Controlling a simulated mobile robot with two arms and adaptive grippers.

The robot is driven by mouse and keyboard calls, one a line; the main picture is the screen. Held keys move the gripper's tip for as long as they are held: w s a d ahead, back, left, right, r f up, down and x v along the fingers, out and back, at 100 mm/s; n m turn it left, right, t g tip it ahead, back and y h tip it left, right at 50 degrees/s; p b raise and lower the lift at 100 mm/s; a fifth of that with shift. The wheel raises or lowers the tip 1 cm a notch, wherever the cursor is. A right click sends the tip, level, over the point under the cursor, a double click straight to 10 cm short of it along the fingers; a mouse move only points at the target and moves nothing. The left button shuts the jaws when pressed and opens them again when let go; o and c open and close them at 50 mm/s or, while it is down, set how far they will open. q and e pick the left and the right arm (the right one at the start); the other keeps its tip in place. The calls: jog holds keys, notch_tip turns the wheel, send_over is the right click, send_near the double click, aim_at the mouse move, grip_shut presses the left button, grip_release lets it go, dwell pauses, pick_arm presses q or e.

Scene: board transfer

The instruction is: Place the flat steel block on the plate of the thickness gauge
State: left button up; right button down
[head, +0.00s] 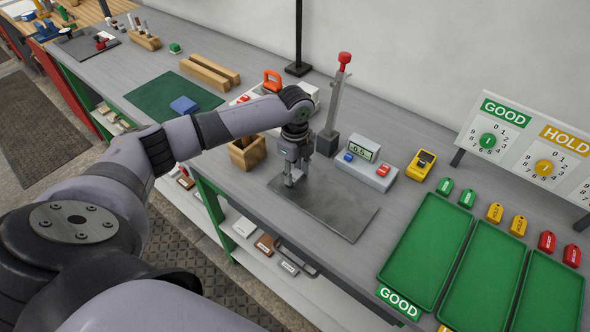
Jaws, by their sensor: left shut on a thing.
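My left gripper (290,180) reaches down in the middle of the view, over the left end of a flat dark grey plate (340,212) on the bench. It is shut on a small grey piece, which I take to be the flat steel block; the fingers hide most of it, and I cannot tell whether it touches the plate. Behind and to the right, a grey upright (335,100) with a red knob (344,58) stands on a dark base. A grey readout box (367,163) with a small display and blue and red buttons sits beside it. My right gripper is out of view.
Green trays (427,250) lie at the right, with coloured tags behind them and a GOOD/HOLD sign (520,140). A yellow device (421,165) sits near the readout. A wooden box (247,153) stands left of my gripper. A black post (298,35) rises behind.

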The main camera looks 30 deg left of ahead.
aim_at(295, 174)
pick_arm(q)
jog(key=shift+f, duration=0.1)
jog(key=o, duration=1)
jog(key=shift+o, duration=1.2)
notch_tip(295, 174, up, 12)
jog(key=b, duration=0.2)
jog(key=shift+b, duration=0.4)
